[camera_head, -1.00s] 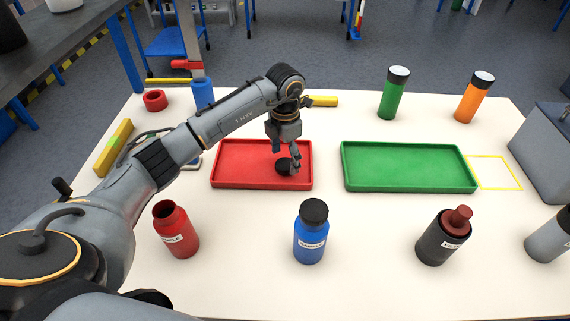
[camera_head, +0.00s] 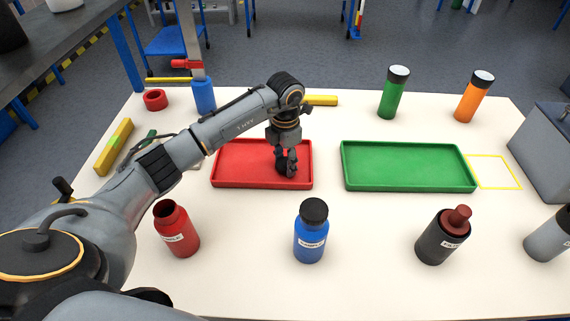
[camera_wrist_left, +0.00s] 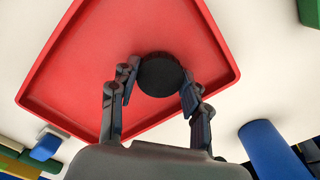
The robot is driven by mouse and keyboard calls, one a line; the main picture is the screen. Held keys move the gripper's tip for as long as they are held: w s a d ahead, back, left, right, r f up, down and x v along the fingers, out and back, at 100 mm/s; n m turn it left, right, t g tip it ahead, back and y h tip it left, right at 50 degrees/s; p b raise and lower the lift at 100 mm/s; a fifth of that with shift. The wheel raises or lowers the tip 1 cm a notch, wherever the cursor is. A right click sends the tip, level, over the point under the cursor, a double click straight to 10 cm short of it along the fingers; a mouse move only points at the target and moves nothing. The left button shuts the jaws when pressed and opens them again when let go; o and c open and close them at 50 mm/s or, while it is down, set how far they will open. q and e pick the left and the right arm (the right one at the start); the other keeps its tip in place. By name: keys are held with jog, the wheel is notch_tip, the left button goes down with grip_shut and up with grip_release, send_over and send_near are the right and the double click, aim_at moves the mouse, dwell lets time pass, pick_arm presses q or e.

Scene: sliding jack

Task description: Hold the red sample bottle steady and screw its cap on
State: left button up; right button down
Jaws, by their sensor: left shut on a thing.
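The red sample bottle (camera_head: 177,230) stands upright and open, without a cap, at the front left of the table. A round black cap (camera_head: 282,166) is in the red tray (camera_head: 232,181), between the fingers of my left gripper (camera_head: 287,166). In the left wrist view the black cap (camera_wrist_left: 160,76) sits between the two fingertips, and my left gripper (camera_wrist_left: 160,90) is shut on it. Whether the cap still touches the tray floor cannot be told. My right gripper is not in view.
A blue bottle (camera_head: 311,236) with a black cap stands front centre. A dark bottle (camera_head: 440,242) with a dark red top stands to its right. A green tray (camera_head: 408,186) is beside the red one. Green (camera_head: 393,98) and orange (camera_head: 471,100) bottles stand at the back.

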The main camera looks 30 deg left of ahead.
aim_at(285, 162)
pick_arm(q)
jog(key=shift+r, duration=0.15)
jog(key=shift+r, duration=0.3)
notch_tip(285, 162, up, 2)
jog(key=shift+a+r+b, duration=0.1)
jog(key=shift+b, duration=0.4)
jog(key=s+a+r+b, duration=0.2)
jog(key=s+a+r, duration=0.3)
jog(key=s+r, duration=0.5)
jog(key=s, duration=0.3)
jog(key=shift+s+d+f, duration=0.1)
